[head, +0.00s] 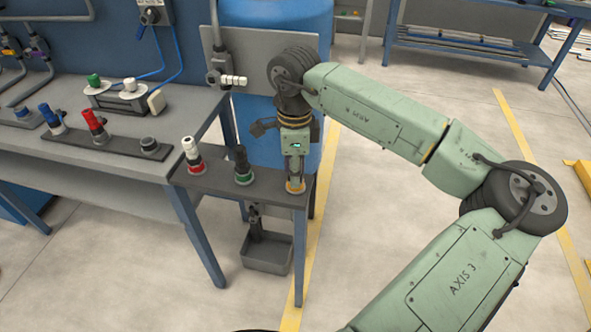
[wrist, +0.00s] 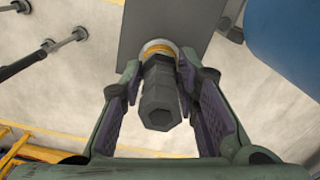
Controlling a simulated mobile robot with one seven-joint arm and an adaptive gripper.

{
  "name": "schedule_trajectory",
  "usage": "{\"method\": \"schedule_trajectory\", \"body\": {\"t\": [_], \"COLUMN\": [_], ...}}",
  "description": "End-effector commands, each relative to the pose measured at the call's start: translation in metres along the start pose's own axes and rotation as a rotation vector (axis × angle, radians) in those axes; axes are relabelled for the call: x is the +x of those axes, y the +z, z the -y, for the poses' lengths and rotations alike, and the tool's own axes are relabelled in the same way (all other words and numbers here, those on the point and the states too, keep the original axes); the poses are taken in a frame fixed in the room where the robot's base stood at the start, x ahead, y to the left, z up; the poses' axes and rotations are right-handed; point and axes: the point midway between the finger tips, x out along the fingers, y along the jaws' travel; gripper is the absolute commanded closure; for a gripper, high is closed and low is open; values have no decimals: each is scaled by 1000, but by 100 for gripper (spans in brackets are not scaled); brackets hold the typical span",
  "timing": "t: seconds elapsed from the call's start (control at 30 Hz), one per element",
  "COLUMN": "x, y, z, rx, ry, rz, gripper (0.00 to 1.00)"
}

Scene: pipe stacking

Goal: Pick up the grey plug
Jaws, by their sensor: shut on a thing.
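The grey plug (wrist: 160,98) is a dark grey, faceted cylinder in the middle of the wrist view, with a yellow-orange ring (wrist: 158,48) at its far end. My gripper (wrist: 159,75) has one finger on each side of the plug and is shut on it. In the head view my gripper (head: 295,173) points down at the right end of the small dark shelf, above the yellow ring (head: 295,187). There the fingers mostly hide the plug. The plug looks upright at the shelf; whether it is seated or slightly raised I cannot tell.
On the same shelf stand a dark plug with a green ring (head: 242,166) and a white plug with a red ring (head: 193,155). The left bench (head: 60,165) holds blue, red and other fittings. A grey bin (head: 266,254) hangs below the shelf. A blue drum (head: 285,20) stands behind.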

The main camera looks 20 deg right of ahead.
Motion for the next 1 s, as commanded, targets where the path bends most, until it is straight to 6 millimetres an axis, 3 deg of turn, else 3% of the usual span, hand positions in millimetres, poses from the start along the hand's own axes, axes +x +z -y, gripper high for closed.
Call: {"method": "schedule_trajectory", "body": {"t": [0.27, 0.77, 0.87, 1.0], "x": [0, -1, -6, -29], "y": [0, 0, 0, 0], "z": [0, 0, 1, 1], "rx": [0, 0, 1, 1], "ry": [0, -1, -3, -5], "rz": [0, 0, -1, -3], "gripper": [100, 100, 100, 100]}}
